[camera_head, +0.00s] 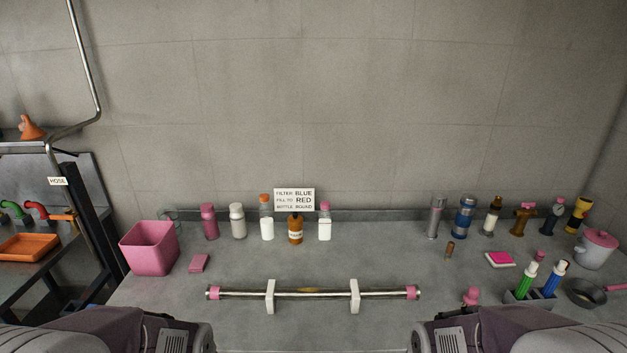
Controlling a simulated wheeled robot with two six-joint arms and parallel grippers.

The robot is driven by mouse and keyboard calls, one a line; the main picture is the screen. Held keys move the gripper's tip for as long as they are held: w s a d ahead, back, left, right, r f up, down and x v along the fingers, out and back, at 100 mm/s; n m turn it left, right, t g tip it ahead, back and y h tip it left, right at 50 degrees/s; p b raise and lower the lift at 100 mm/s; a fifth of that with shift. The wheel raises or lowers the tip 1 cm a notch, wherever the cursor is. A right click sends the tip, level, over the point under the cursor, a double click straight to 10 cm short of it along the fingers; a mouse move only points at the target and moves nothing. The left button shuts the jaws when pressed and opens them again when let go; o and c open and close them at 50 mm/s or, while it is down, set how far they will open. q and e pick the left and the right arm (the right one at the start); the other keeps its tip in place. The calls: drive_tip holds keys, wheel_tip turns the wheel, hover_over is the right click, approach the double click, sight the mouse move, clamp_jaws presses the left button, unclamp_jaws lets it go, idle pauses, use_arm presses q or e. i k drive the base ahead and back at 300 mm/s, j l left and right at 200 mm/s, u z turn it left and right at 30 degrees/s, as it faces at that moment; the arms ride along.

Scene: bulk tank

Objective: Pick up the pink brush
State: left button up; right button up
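No item shows clearly as a pink brush. At the right of the counter (240,333), a dark holder (516,299) has a green tool (525,281) and a blue tool (552,282) with white ends standing in it. A small pink end (540,255) shows just behind them, mostly hidden. A small pink knobbed object (471,297) stands left of the holder, close to my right arm; its lower part is hard to make out. Only links of my two arms show at the bottom corners; neither gripper is in view.
A pipe with pink ends (330,293) lies across two white supports at the front middle. A pink bin (149,248) stands left. Several bottles line the back around a sign (294,200). A pan (585,293) and a lidded pot (596,252) stand far right.

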sight(469, 298)
drive_tip(key=z, duration=1.3)
